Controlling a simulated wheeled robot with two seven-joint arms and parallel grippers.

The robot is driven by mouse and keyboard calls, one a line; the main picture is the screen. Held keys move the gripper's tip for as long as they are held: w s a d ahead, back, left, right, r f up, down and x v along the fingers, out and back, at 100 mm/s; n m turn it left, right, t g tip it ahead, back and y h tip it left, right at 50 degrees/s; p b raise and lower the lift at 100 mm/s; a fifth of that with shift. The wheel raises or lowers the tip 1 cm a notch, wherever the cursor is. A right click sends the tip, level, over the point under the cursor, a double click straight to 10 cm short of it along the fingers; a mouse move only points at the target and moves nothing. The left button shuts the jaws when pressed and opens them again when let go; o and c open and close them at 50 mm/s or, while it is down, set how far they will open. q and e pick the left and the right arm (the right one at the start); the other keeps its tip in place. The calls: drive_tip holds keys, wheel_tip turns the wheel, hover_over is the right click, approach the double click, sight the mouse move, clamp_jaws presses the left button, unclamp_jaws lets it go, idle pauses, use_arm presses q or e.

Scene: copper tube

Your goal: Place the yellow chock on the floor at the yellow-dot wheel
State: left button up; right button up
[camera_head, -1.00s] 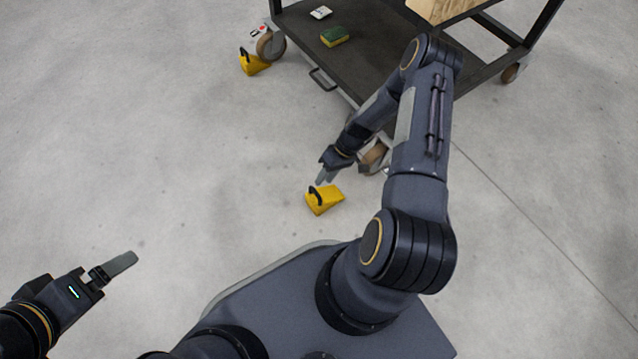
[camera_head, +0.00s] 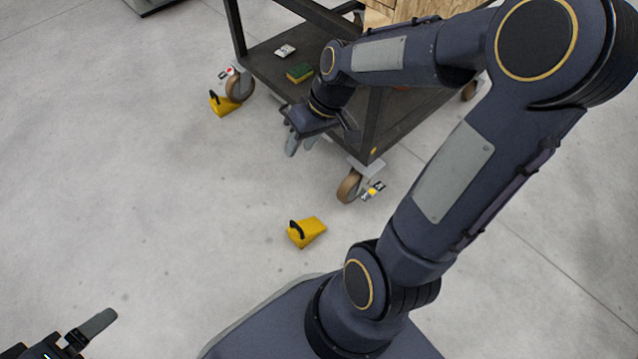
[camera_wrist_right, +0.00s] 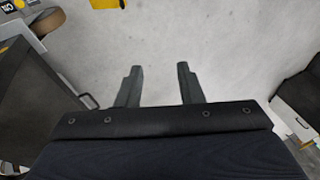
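A yellow chock (camera_head: 307,232) with a black handle lies on the floor, in front of and left of the yellow-dot wheel (camera_head: 349,186), with a gap between them. The yellow dot (camera_head: 373,191) is on a tag beside that wheel. My right gripper (camera_head: 299,147) is above the floor left of the cart's near corner, away from the chock. In the right wrist view its fingers (camera_wrist_right: 159,85) are apart with nothing between them. The chock's edge shows there at the top (camera_wrist_right: 106,4). My left gripper (camera_head: 88,335) is at the lower left; only one finger shows clearly.
A second yellow chock (camera_head: 222,104) stands beside the red-dot wheel (camera_head: 240,86). The dark cart (camera_head: 262,55) carries a green and yellow sponge (camera_head: 299,73), a small white item (camera_head: 285,51) and a wooden box (camera_head: 405,10). The floor on the left is clear.

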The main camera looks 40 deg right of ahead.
drive_tip(key=s+a+r+t, duration=0.1)
drive_tip(key=s+a+r, duration=0.2)
drive_tip(key=s, duration=0.3)
drive_tip(key=s+a+r+m+t, duration=0.1)
drive_tip(key=s+a+r+t, duration=0.1)
drive_tip(key=s, duration=0.5)
drive_tip(key=shift+s+a+r+m, duration=0.3)
drive_tip(key=shift+a+r, duration=0.3)
drive_tip(key=shift+r, duration=0.05)
